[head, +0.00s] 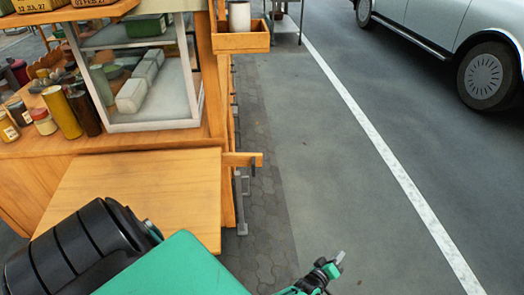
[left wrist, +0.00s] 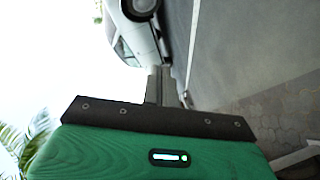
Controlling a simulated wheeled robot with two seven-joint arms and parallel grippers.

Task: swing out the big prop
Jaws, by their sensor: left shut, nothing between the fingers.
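A short wooden bar (head: 242,160) juts out to the right from the side of the wooden cart, with a dark piece near its end; I cannot tell for sure whether it is the big prop. A flat wooden panel (head: 145,190) is at the cart's near end, beside the bar. My left gripper (head: 336,261) is shut and empty over the pavement, to the right of and nearer than the bar, apart from the cart. In the left wrist view its fingers (left wrist: 158,85) show closed, with nothing in them. My right gripper is out of view.
A glass case (head: 150,122) and several jars, such as a yellow one (head: 62,112), stand on the cart. A wooden box (head: 240,42) holding a cup hangs on its side. A parked car (head: 440,30) is at upper right. The road between is clear.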

